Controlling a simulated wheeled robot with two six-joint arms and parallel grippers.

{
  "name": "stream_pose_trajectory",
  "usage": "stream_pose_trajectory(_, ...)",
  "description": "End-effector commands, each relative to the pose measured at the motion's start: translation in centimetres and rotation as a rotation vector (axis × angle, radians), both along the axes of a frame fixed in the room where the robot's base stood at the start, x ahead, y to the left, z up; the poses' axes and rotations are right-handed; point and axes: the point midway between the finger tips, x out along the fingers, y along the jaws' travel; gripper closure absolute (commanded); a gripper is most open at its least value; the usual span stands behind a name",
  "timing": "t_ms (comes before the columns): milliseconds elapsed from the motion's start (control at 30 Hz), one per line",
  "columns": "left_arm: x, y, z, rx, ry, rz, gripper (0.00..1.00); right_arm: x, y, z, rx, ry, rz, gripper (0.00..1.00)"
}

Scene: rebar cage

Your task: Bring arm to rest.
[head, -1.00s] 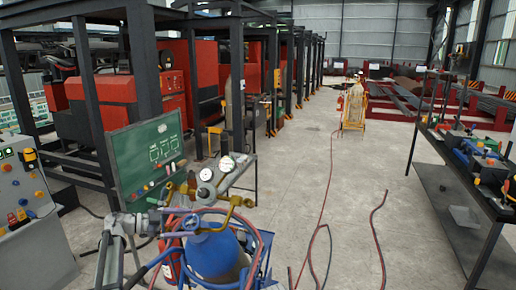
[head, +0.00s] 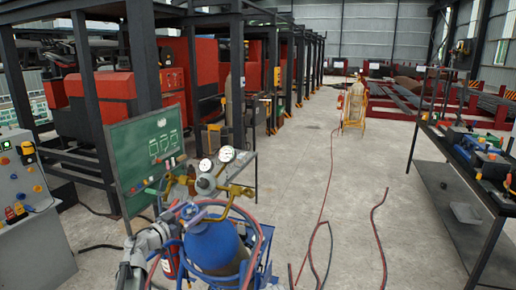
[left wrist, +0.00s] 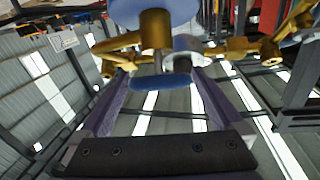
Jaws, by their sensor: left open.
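My left arm (head: 145,248) comes in at the lower left of the head view. Its left gripper (head: 192,212) is beside the brass valve and regulator (head: 208,185) on top of a blue gas cylinder (head: 215,247). In the left wrist view the left gripper (left wrist: 158,82) shows two purple-grey fingers spread apart. Brass fittings (left wrist: 155,30) and blue round parts (left wrist: 175,80) lie beyond and between the fingertips; whether they touch is not clear. My right gripper is not in view.
A green panel (head: 150,148) stands behind the arm, with a control cabinet (head: 25,215) at far left. Red hoses (head: 380,235) lie on the floor. A tool bench (head: 470,165) stands at right. The aisle floor (head: 340,180) is mostly clear.

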Motion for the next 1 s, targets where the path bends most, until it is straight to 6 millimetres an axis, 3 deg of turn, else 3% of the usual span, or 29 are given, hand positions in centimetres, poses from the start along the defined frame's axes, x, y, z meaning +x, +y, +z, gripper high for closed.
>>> stream_pose_trajectory(367, -0.2, -0.1, -0.1, -0.128, 0.046, 0.257, 0.00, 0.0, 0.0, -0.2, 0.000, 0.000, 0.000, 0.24)
stream_pose_trajectory(700, -4.9, 1.4, -0.1, -0.131, 0.046, 0.265, 0.00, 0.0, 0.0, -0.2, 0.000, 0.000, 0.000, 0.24)
stream_pose_trajectory(1000, -5.9, 1.7, -0.1, -0.130, 0.046, 0.263, 0.00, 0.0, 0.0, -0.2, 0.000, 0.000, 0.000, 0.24)
